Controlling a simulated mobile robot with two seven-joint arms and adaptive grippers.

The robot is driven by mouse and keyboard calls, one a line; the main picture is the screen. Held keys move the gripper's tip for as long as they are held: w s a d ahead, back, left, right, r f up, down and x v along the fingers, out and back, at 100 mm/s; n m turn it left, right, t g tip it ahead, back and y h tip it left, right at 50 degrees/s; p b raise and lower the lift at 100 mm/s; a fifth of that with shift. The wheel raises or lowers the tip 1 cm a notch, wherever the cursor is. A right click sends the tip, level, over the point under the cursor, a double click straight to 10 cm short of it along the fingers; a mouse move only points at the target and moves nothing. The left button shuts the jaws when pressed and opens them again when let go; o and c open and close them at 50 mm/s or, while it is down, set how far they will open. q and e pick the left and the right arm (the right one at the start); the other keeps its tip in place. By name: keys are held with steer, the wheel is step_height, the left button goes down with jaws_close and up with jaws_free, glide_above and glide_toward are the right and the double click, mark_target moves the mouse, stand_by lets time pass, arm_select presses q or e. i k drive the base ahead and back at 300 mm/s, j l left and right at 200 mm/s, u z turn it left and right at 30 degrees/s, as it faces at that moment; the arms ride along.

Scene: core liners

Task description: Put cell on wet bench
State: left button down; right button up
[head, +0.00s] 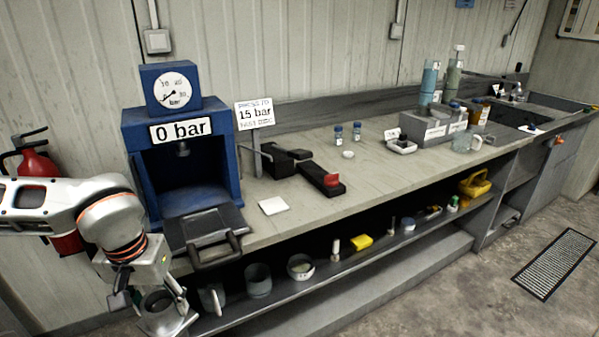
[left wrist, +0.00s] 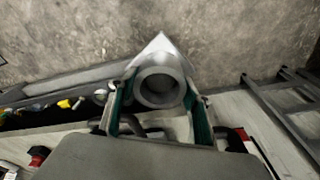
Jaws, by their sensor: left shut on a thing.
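My left gripper (head: 160,300) is at the lower left of the head view, low in front of the blue press. It is shut on a grey metal piece, which I take to be the cell (left wrist: 160,86). The cell has a round open bore and a pointed corner. In the left wrist view it sits between the green-padded fingers of the gripper (left wrist: 160,112). My right gripper is in neither view. The grey bench (head: 380,172) runs along the wall, and its dark sink part (head: 560,102) is at the far right.
The blue press (head: 183,150) reads 0 bar, with a tray in front. A black clamp with a red block (head: 325,180) and a white square (head: 272,205) lie on the bench. The lower shelf holds cups (head: 258,280) and a yellow item (head: 474,186). The mid-bench surface has free room.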

mark_target(373, 175)
steer(key=i+l+z, duration=0.4)
steer(key=i+l, duration=0.15)
steer(key=l, duration=0.4)
steer(key=i+l+z, duration=0.4)
steer(key=i+l, duration=0.3)
steer(key=l, duration=0.1)
